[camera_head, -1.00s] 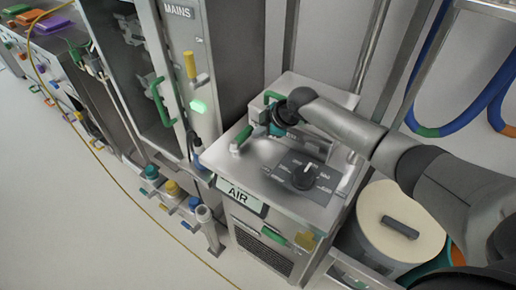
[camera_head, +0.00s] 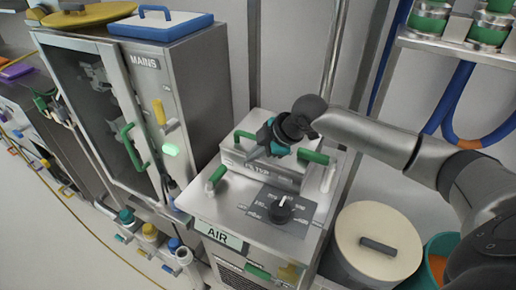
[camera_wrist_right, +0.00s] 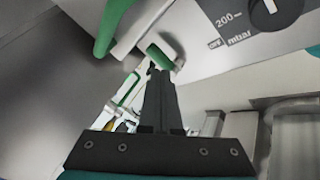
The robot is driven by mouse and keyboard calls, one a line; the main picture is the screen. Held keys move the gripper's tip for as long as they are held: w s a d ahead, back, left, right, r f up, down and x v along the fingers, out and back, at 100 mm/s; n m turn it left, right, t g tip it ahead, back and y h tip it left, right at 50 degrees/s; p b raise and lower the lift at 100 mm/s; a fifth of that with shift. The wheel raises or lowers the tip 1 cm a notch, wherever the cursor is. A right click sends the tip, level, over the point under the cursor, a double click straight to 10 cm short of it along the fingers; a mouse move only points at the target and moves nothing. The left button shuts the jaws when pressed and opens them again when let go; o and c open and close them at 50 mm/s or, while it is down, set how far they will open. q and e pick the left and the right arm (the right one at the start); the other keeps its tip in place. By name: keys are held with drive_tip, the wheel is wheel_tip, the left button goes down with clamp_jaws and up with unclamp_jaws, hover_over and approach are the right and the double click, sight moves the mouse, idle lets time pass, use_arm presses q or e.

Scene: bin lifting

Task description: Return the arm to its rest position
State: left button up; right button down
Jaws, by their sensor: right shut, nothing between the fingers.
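My right arm comes in from the right in the head view, and my right gripper (camera_head: 258,150) is above the steel AIR unit (camera_head: 230,215). It is shut and empty, its fingers pointing left and down over the unit's top near the raised filter box. In the right wrist view the dark fingers (camera_wrist_right: 160,85) lie together, with a green handle (camera_wrist_right: 160,56) beyond their tips. My left arm and left gripper do not show.
Green handles (camera_head: 216,177) and a black dial (camera_head: 281,209) stand on the AIR unit. The MAINS cabinet (camera_head: 205,90) is to the left. A round cream-lidded bin (camera_head: 365,225) stands to the right, below my arm. A shelf with green-banded jars (camera_head: 430,17) is at upper right.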

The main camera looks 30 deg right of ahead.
drive_tip(key=s+a+f+m+g, duration=0.1)
drive_tip(key=s+a+f+m, duration=0.1)
drive_tip(key=s+a+f, duration=0.35)
drive_tip(key=s+a+f+m+g, duration=0.1)
drive_tip(key=s+a+f+m, duration=0.15)
drive_tip(key=s+a, duration=0.55)
drive_tip(key=s+d+f+m+g+h, duration=0.1)
drive_tip(key=s+d+m+h, duration=0.1)
drive_tip(key=s+m, duration=0.35)
drive_tip(key=s+d+f+m+h, duration=0.1)
drive_tip(key=s+d+m, duration=0.2)
drive_tip(key=s, duration=0.5)
wheel_tip(320, 180, down, 26)
drive_tip(key=s+g+b, duration=0.1)
drive_tip(key=s+b, duration=0.2)
use_arm(q)
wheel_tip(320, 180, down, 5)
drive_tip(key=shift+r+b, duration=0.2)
drive_tip(key=shift+b, duration=0.65)
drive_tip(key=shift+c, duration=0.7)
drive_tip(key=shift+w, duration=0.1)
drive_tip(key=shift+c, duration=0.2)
use_arm(e)
drive_tip(key=s+d+f+g, duration=0.1)
drive_tip(key=s+d+f, duration=0.1)
drive_tip(key=s+f, duration=1.2)
drive_tip(key=shift+s+d+f+n+g, duration=0.2)
drive_tip(key=shift+n+g, duration=0.1)
drive_tip(key=shift+n, duration=0.1)
